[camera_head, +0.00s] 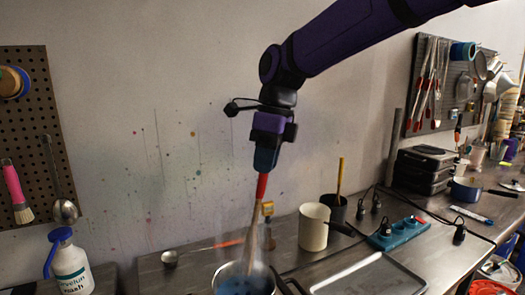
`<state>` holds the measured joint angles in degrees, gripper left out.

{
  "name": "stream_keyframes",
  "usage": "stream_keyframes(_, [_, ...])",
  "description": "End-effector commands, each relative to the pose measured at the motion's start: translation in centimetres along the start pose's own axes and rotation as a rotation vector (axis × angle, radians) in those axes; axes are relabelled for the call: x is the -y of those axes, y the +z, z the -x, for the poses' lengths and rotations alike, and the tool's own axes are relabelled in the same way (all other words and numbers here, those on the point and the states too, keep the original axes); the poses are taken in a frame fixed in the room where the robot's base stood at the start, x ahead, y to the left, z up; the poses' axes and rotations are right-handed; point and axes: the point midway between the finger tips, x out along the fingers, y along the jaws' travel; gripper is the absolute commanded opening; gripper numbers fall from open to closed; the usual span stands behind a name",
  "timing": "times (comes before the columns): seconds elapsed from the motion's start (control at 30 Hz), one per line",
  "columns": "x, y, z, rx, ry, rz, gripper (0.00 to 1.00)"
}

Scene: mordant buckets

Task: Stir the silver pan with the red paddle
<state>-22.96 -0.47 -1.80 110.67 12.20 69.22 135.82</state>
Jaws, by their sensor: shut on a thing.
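My gripper (265,167) points down over the counter and is shut on the top end of the red paddle (262,187). The paddle has a red upper end and a pale, wood-coloured shaft that hangs nearly upright, tilted slightly. Its lower end reaches down to the silver pan (217,275) at the bottom edge of the picture. The pan holds blue liquid and a dark handle sticks out to its right. The pan is partly cut off, and I cannot tell how deep the paddle tip sits.
A cream cup (313,228) and a dark pot (335,207) with a yellow stick stand right of the pan. A metal tray (372,276) lies at front right. A blue power strip (398,234) lies behind it.

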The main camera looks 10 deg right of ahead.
Motion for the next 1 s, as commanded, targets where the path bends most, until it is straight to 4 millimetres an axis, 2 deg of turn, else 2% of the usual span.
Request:
stream_keyframes(0.17, [0.6,-0.6,-1.3,-0.001,0.001,-0.001,0.00])
stream_keyframes(1.0, [0.5,-0.6,-8.5,-0.001,0.001,-0.001,0.00])
